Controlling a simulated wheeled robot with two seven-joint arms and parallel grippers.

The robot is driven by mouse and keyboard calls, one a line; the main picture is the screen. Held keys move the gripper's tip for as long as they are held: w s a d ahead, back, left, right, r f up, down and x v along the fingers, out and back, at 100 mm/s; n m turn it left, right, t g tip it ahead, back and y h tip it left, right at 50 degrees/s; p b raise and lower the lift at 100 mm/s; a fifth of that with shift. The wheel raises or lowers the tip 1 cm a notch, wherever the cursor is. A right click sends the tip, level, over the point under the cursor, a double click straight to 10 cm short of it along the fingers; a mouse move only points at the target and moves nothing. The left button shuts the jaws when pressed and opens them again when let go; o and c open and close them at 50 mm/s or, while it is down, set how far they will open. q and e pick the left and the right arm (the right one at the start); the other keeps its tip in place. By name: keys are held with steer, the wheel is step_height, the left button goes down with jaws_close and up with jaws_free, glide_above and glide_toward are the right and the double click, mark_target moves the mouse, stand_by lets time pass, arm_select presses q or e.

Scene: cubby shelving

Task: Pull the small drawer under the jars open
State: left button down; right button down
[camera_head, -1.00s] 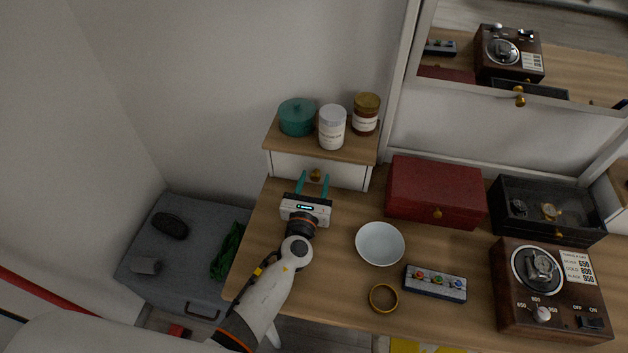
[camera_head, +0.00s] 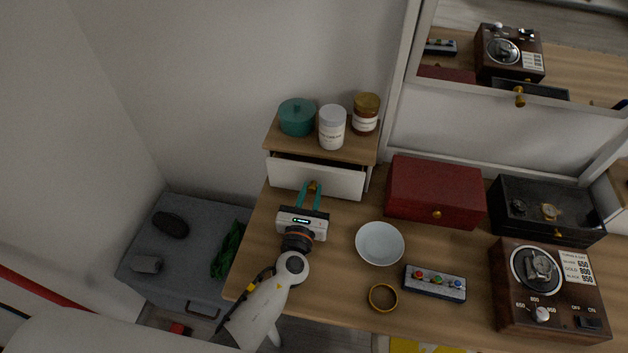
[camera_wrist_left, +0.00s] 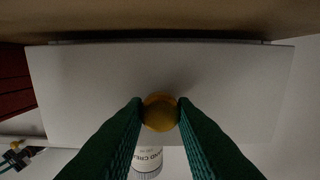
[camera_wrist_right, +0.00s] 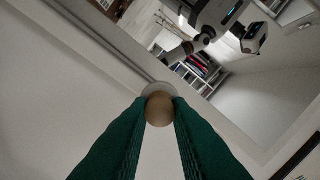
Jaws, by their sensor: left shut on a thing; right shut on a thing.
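The small white drawer (camera_head: 342,182) sits under a wooden shelf top (camera_head: 350,150) on the desk. It stands partly open, with a dark gap above its front. The white-lidded jar (camera_head: 332,127), brown jar (camera_head: 366,114) and teal lidded pot (camera_head: 297,117) stand upright on top. My left gripper (camera_head: 312,190) is shut on the drawer's brass knob; the left wrist view shows the knob (camera_wrist_left: 160,112) between the teal fingertips, against the drawer front (camera_wrist_left: 85,90). My right gripper (camera_wrist_right: 160,103) shows only in its wrist view, shut on a round tan knob (camera_wrist_right: 160,110).
A white bowl (camera_head: 380,244), gold ring (camera_head: 383,298), button box (camera_head: 435,283), red box (camera_head: 436,192), black watch case (camera_head: 547,212) and brown device (camera_head: 552,290) stand on the desk. Bare wood lies between drawer and bowl. A mirror (camera_head: 590,60) rises behind.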

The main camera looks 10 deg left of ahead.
arm_select(q)
steer(key=s, duration=0.5)
steer(key=shift+w, duration=0.1)
steer(key=c, duration=1.2)
jaws_free()
steer(key=s+b, duration=0.2)
steer(key=s, duration=0.9)
steer(key=shift+f, duration=0.1)
steer(key=shift+s+b, duration=0.3)
steer(key=shift+s, duration=0.2)
